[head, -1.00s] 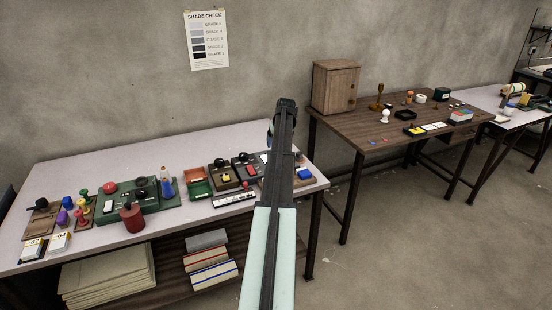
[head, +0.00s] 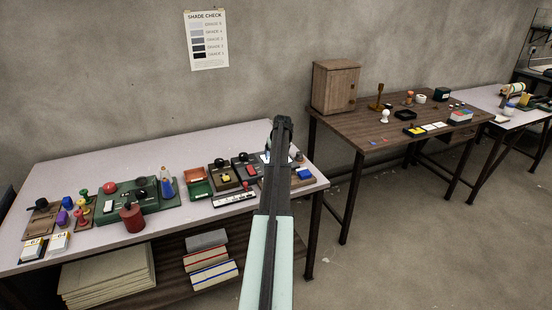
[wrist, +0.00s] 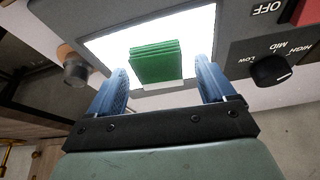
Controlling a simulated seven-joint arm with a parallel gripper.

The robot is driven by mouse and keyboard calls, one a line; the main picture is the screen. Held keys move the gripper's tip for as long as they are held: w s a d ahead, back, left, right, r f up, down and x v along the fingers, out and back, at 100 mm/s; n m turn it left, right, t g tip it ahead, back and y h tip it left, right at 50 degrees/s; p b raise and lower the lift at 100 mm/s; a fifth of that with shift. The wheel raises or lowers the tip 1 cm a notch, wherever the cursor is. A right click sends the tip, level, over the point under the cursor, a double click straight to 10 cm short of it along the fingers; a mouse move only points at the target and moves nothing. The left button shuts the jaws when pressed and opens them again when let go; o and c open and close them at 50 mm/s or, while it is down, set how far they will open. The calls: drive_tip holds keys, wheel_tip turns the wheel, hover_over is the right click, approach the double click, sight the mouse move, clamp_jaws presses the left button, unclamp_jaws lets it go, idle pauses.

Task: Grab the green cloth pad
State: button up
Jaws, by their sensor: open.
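The green cloth pad (wrist: 155,62) is a stack of folded layers in the wrist view. It stands out against a bright white lit panel (wrist: 105,45) set in a grey box with a dial. My gripper (wrist: 162,72) is open, with one blue finger on each side of the pad's near part. The fingers do not visibly press on the pad, and I cannot tell how deep they reach. In the head view my arm hides the pad and most of my gripper.
In the head view, the pale table (head: 90,165) holds a crowded row of small items. A blue block (head: 304,173) lies just right of my arm.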

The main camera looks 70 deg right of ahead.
drive_tip(key=shift+c, duration=0.3)
drive_tip(key=c, duration=1.1)
drive_tip(key=shift+o, duration=0.2)
